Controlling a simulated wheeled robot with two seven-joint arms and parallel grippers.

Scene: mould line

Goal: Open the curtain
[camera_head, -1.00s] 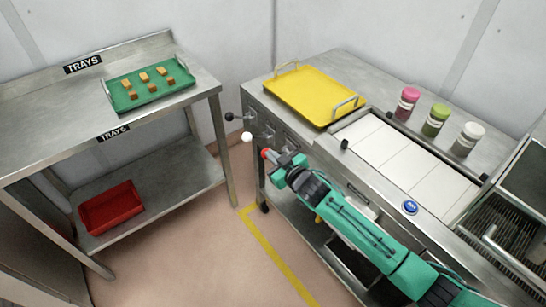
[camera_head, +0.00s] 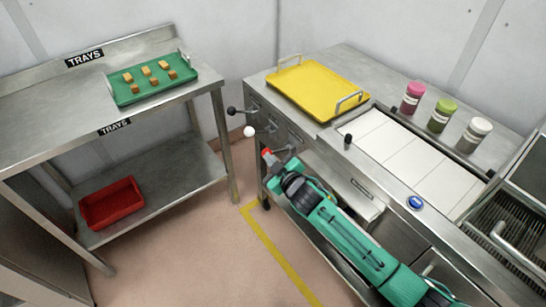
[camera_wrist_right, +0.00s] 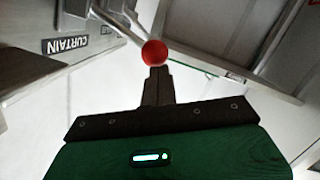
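A lever with a red knob (camera_head: 267,152) stands out from the left end of the steel machine (camera_head: 376,205). It is the nearest of three levers there. My right gripper (camera_head: 272,161) is at this knob, its arm reaching in from the lower right. A CURTAIN label (camera_wrist_right: 67,45) shows upside down at the left there. The curtain itself cannot be clearly made out. My left gripper is out of view.
A black-knobbed lever (camera_head: 232,110) and a white-knobbed lever (camera_head: 249,131) are close beside the red one. A yellow tray (camera_head: 318,91) and several jars (camera_head: 439,115) stand on the machine. A shelf unit (camera_head: 150,176) stands left, with open floor between.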

